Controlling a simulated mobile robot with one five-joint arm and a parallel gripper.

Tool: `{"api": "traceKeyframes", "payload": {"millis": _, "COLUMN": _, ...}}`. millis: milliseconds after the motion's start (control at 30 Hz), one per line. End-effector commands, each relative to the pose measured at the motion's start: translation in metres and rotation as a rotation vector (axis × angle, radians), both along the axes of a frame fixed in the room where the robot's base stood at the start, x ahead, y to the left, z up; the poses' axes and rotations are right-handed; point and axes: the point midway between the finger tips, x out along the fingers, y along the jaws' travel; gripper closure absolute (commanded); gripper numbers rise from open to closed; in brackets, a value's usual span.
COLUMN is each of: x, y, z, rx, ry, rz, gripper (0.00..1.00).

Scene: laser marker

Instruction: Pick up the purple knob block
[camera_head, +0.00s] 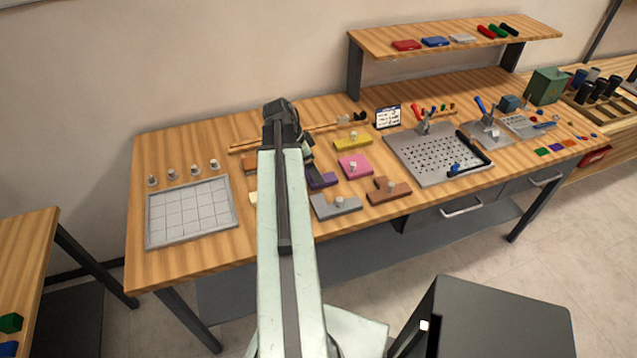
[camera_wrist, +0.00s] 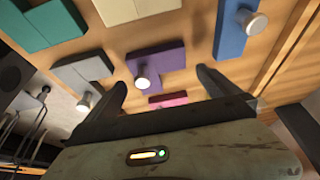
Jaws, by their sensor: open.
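The purple knob block (camera_wrist: 158,60) lies on the wooden table in the wrist view, with its pale round knob (camera_wrist: 147,77) facing my gripper. My gripper (camera_wrist: 162,84) is open and empty; its two dark fingers lie to either side of the block's near part in the picture, the knob nearer the left finger. Whether they touch the block I cannot tell. In the head view the purple block (camera_head: 324,181) shows just right of my arm, which hides part of it and most of my gripper.
In the wrist view a grey block (camera_wrist: 85,72), teal block (camera_wrist: 50,22), cream block (camera_wrist: 130,8), blue block (camera_wrist: 230,32) and pink block (camera_wrist: 168,100) lie close around. In the head view a yellow block (camera_head: 352,142) and brown block (camera_head: 388,193) lie right; a grid tray (camera_head: 233,190) lies left.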

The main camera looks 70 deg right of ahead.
Motion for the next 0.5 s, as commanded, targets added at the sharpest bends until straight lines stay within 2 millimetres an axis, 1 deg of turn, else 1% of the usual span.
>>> {"api": "traceKeyframes", "payload": {"millis": 33, "x": -0.004, "y": -0.001, "z": -0.016, "rx": 0.000, "ry": 0.000, "rz": -0.001, "gripper": 0.00}}
{"api": "traceKeyframes", "payload": {"millis": 100, "x": -0.008, "y": -0.004, "z": -0.029, "rx": 0.000, "ry": 0.000, "rz": -0.001, "gripper": 0.00}}
{"api": "traceKeyframes", "payload": {"millis": 167, "x": -0.011, "y": -0.006, "z": -0.037, "rx": -0.001, "ry": -0.001, "rz": 0.000, "gripper": 0.00}}
{"api": "traceKeyframes", "payload": {"millis": 233, "x": -0.013, "y": -0.008, "z": -0.040, "rx": 0.000, "ry": -0.001, "rz": 0.000, "gripper": 0.00}}
{"api": "traceKeyframes", "payload": {"millis": 433, "x": -0.013, "y": -0.008, "z": -0.035, "rx": -0.001, "ry": -0.002, "rz": 0.002, "gripper": 0.00}}
{"api": "traceKeyframes", "payload": {"millis": 467, "x": -0.013, "y": -0.008, "z": -0.035, "rx": -0.001, "ry": -0.002, "rz": 0.002, "gripper": 0.08}}
{"api": "traceKeyframes", "payload": {"millis": 500, "x": -0.013, "y": -0.008, "z": -0.035, "rx": -0.001, "ry": -0.002, "rz": 0.002, "gripper": 0.19}}
